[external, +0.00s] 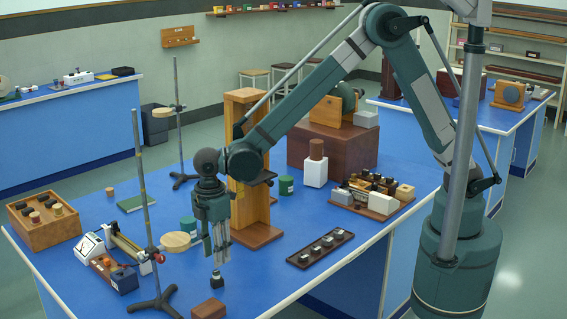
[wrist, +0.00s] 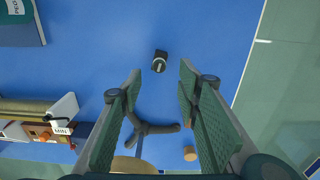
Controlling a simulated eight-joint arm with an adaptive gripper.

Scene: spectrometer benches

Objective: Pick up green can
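A green can (external: 286,185) with a small pale label stands upright on the blue bench, right of the tall wooden frame. A second, teal-green cylinder (external: 188,225) is partly hidden behind my gripper and a round wooden disc. My gripper (external: 217,262) points down over the front part of the bench, to the left of and nearer than the labelled can. In the wrist view, my gripper (wrist: 161,78) is open, its two pads apart with nothing between them. A small dark knob-like object (wrist: 159,62) lies on the bench beyond the fingertips. I cannot make out the green can in the wrist view.
The tall wooden frame (external: 246,228) stands between my gripper and the labelled can. Stand rods (external: 140,180) with tripod feet rise at the left. A brown block (external: 209,309) sits at the front edge; a dark tray (external: 320,247) lies right. Bare bench surrounds the dark object.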

